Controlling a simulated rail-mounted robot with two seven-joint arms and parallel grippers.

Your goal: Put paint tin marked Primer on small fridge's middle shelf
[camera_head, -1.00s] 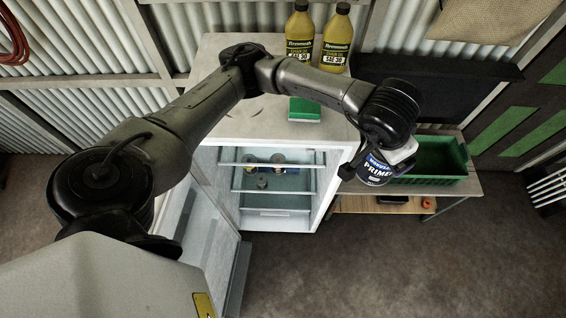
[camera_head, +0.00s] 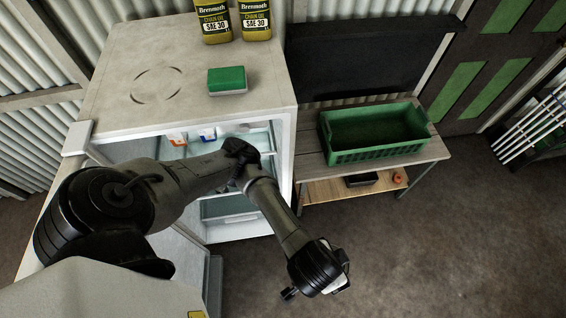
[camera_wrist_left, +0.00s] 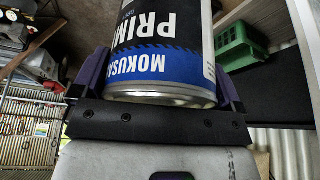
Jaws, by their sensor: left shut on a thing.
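The paint tin marked Primer (camera_wrist_left: 165,45) has a black and blue label and fills the upper middle of the left wrist view. My left gripper (camera_wrist_left: 160,88) is shut on it, with a purple finger on each side. In the head view my left gripper (camera_head: 318,284) is low, right of and in front of the fridge; the tin is hidden there. The small fridge (camera_head: 284,165) stands open, its door swung to the left. My arm crosses the opening and hides much of the shelves, including most of the middle one. My right gripper is not in view.
A green sponge (camera_head: 227,80) and two chain oil bottles (camera_head: 213,20) stand on the fridge top. Small containers (camera_head: 207,134) show inside near the top. A bench (camera_head: 437,150) with a green crate (camera_head: 375,152) stands right of the fridge. The floor in front is clear.

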